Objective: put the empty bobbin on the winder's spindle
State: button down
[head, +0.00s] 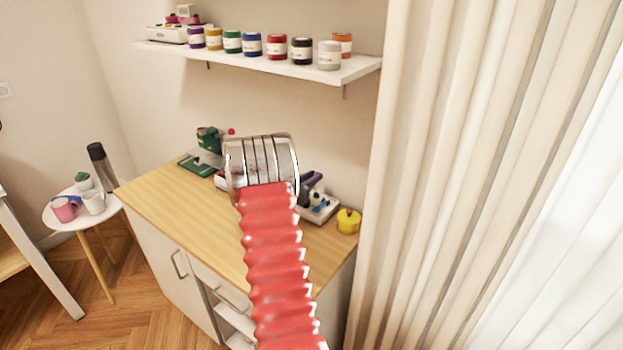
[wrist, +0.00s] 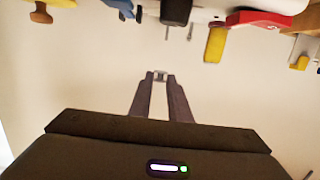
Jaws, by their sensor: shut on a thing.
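My gripper (wrist: 160,76) shows in the wrist view with its two dark fingers closed on a small grey piece at their tips, which looks like the bobbin (wrist: 160,73). Most of the bobbin is hidden by the fingertips. In the head view my arm covers the gripper. A pale device with dark and blue parts (head: 318,208) stands on the worktop right of my arm and may be the winder. In the wrist view, two thin grey pins (wrist: 190,31) stick out from a pale body at the top edge. I cannot tell whether one is the spindle. The gripper is apart from them.
A green machine (head: 205,158) with a red knob stands at the worktop's back left. A yellow pot (head: 348,221) is at its right end. Above is a shelf (head: 345,73) with several jars. A curtain (head: 450,180) hangs at right. The worktop's left front (head: 190,210) is clear.

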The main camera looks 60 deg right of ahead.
jog(key=shift+f, duration=0.1)
jog(key=shift+f, duration=2.9)
jog(key=shift+a+r, duration=0.1)
jog(key=shift+r, duration=1.6)
dwell(0.4)
dwell(0.6)
jog(key=c, duration=1.9)
grip_release()
jog(key=shift+v, duration=5.5)
